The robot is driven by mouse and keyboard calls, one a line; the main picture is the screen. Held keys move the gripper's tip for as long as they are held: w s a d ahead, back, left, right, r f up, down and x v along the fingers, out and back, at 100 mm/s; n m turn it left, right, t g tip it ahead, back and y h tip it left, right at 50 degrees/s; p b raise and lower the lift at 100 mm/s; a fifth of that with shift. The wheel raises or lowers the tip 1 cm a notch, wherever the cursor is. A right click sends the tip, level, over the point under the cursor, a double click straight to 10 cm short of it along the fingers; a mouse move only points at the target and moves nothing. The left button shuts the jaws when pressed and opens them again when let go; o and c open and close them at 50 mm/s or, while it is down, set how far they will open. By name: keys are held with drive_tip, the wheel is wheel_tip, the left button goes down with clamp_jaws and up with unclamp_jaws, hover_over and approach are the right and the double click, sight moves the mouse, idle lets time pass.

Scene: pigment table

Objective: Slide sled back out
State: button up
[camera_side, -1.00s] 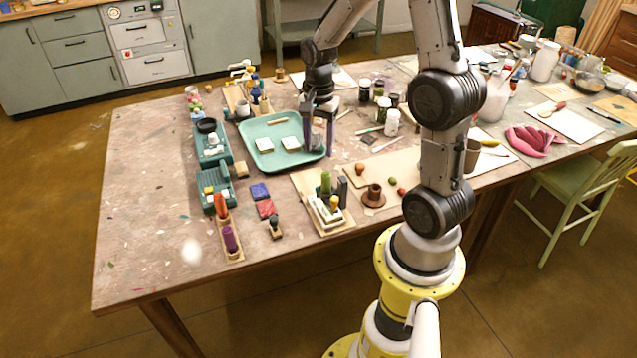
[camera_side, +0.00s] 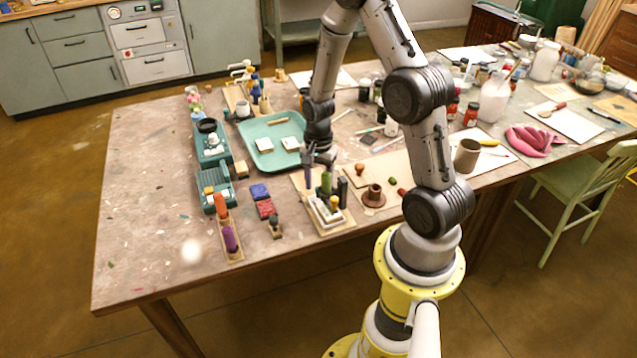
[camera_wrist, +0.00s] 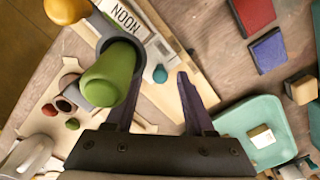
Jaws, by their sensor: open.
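A wooden board (camera_side: 337,226) with a white framed piece (camera_side: 322,212) on it lies near the table's front edge. In the wrist view the white piece (camera_wrist: 133,22) bears the word NOON. A green rounded handle (camera_wrist: 108,76) stands there in a dark ring, and it also shows in the side view (camera_side: 326,182). I cannot tell which part is the sled. My gripper (camera_side: 318,181) is open and empty just above the board, close to the green handle. In the wrist view the handle hides part of the left finger of my gripper (camera_wrist: 150,82).
A teal tray (camera_side: 262,161) with pale squares lies behind. Blue (camera_side: 260,191) and red (camera_side: 266,209) blocks sit to the left. A dark upright piece (camera_side: 342,190) and a brown spool-like piece (camera_side: 374,195) stand to the right. Bare table lies far left.

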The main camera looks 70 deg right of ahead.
clamp_jaws()
drive_tip(key=shift+r, duration=0.1)
idle(1.2)
